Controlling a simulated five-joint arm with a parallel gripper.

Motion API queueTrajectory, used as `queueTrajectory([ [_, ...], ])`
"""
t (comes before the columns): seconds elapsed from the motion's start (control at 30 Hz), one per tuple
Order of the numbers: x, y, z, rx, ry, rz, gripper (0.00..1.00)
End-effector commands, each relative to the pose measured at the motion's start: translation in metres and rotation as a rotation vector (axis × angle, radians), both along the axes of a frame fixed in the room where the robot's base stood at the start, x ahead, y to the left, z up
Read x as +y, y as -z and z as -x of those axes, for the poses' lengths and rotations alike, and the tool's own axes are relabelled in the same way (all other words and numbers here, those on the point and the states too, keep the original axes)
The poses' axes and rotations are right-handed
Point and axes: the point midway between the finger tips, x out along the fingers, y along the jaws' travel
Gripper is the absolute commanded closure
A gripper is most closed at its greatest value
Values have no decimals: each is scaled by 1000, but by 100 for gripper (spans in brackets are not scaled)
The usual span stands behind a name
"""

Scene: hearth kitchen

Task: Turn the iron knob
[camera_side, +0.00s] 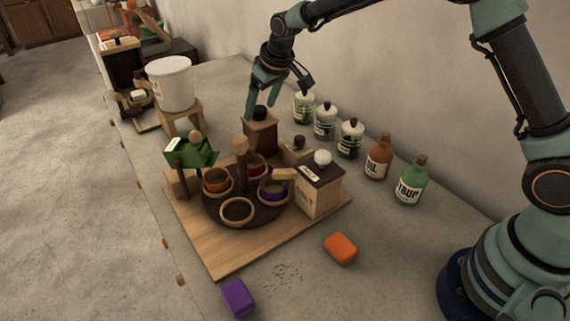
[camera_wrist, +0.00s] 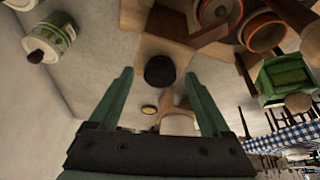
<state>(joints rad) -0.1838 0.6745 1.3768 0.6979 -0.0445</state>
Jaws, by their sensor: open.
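The iron knob (camera_side: 261,112) is a round black knob on top of a small brown wooden box (camera_side: 262,136) at the back of the wooden board. My gripper (camera_side: 263,105) is above that box, with its green fingers pointing down around the knob. In the wrist view the black knob (camera_wrist: 160,70) lies between the two open fingertips (camera_wrist: 159,75), with a gap on each side. I cannot tell whether either finger touches it. The fingers hide part of the knob's sides in the side view.
A round carousel with several ringed cups (camera_side: 237,211) stands in front of the box. A green tray (camera_side: 203,153) is at left and a white-knobbed box (camera_side: 318,190) at right. Glass jars (camera_side: 325,121) and bottles (camera_side: 378,160) line the wall. Orange (camera_side: 340,248) and purple (camera_side: 238,298) blocks lie in front.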

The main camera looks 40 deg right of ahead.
Motion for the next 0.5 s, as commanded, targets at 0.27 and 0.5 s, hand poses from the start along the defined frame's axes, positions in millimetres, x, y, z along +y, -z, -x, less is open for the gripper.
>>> queueTrajectory([
  [0.27,0,0,0,0,0,0,34],
  [0.5,0,0,0,0,1,0,100],
])
